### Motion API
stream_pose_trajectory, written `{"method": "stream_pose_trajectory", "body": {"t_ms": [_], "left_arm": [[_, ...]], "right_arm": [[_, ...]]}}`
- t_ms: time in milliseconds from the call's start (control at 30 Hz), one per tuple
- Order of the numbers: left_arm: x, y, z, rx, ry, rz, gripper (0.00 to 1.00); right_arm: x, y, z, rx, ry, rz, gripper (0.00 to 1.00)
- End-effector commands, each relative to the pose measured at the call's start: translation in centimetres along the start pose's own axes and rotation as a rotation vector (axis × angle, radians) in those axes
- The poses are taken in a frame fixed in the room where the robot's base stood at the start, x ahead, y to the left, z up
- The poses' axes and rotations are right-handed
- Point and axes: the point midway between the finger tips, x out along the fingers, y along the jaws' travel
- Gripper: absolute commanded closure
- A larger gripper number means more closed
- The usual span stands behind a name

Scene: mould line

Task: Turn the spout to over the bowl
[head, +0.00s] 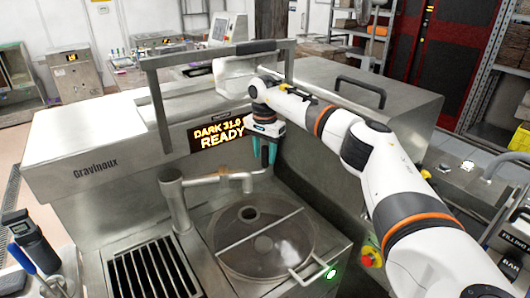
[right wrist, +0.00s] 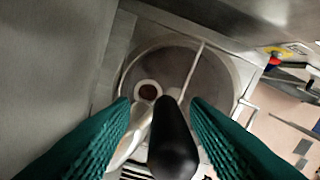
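The metal spout (head: 205,181) runs to the right from an upright post (head: 176,205) on the machine. In the head view its outer end lies by the back part of the bowl (head: 229,263), which has a clear lid with a bar across it. My right gripper (head: 267,152) points down at the spout's outer end. In the right wrist view its green fingers (right wrist: 160,108) are apart, with a black handle (right wrist: 172,145) between them and gaps showing on both sides. The bowl's rim (right wrist: 128,72) shows beyond. My left gripper is out of view.
A slatted drain grate (head: 152,272) lies left of the bowl. A lit display (head: 217,133) and an upright metal frame (head: 155,105) stand behind the spout. A lid handle (head: 312,268) sticks out at the bowl's front right.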

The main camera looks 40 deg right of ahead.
Motion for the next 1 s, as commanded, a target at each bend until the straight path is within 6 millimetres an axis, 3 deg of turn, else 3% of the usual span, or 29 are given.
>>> {"method": "stream_pose_trajectory", "body": {"t_ms": [267,700,1000], "left_arm": [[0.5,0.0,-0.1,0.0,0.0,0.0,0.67],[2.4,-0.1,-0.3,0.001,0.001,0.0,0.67],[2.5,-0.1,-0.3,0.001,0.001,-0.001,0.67]], "right_arm": [[-1.0,0.1,0.0,-0.001,0.0,0.004,0.58],[-9.6,0.2,0.0,0.0,0.001,0.002,0.58],[-11.9,0.2,0.0,-0.001,0.0,-0.002,0.58]]}}
